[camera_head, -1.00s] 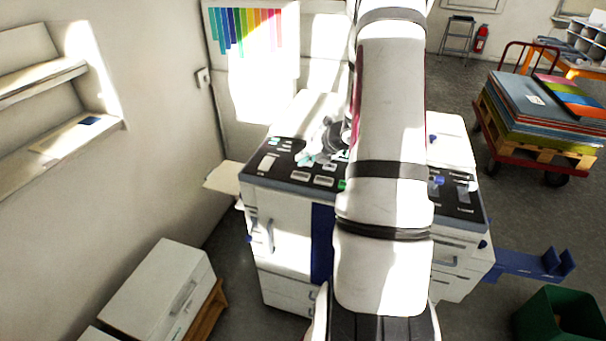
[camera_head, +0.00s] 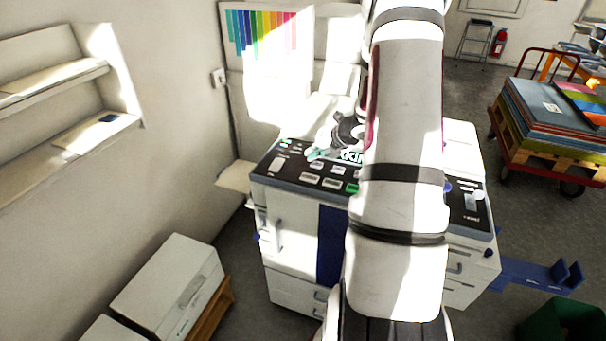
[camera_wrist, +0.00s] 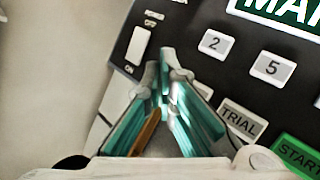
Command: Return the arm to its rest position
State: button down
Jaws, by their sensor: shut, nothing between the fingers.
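My arm (camera_head: 405,150) reaches forward over a white printing machine (camera_head: 285,235) and hides part of its top. In the wrist view my gripper (camera_wrist: 165,75) has its teal-padded fingers brought together at the tips, with nothing held. It points at the dark control panel (camera_wrist: 215,85), close to the power switch (camera_wrist: 139,46) marked on and off. I cannot tell whether the tips touch the panel. In the head view the gripper (camera_head: 313,153) shows small above the left part of the panel.
A cart (camera_head: 550,150) loaded with coloured sheets stands at the right. A blue bracket (camera_head: 540,273) juts from the machine's right side. A green bin (camera_head: 562,320) is at the lower right.

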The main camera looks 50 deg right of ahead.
jog(key=a+r+n+g+y, duration=0.1)
jog(key=a+r+n, duration=0.55)
jog(key=a, duration=0.25)
jog(key=a+r+n+y, duration=0.2)
jog(key=a+r+n, duration=0.3)
jog(key=a+n, duration=0.3)
jog(key=a+r+n+g+y, duration=0.1)
jog(key=a+r+n, duration=0.5)
jog(key=a, duration=0.3)
jog(key=s+a+r+n+h, duration=0.1)
jog(key=s+a+r+n, duration=0.1)
jog(key=s+a+n, duration=0.2)
jog(key=s+a+r+n+g+h, duration=0.1)
jog(key=s+a+r+n, duration=0.2)
jog(key=s+n, duration=0.7)
jog(key=s+a+r+n+h, duration=0.1)
jog(key=s+a+n, duration=0.4)
jog(key=n, duration=0.6)
jog(key=shift+s+a+r+g+h, duration=0.3)
jog(key=shift+s+r, duration=0.4)
jog(key=shift+s, duration=0.35)
jog(key=shift+d, duration=0.1)
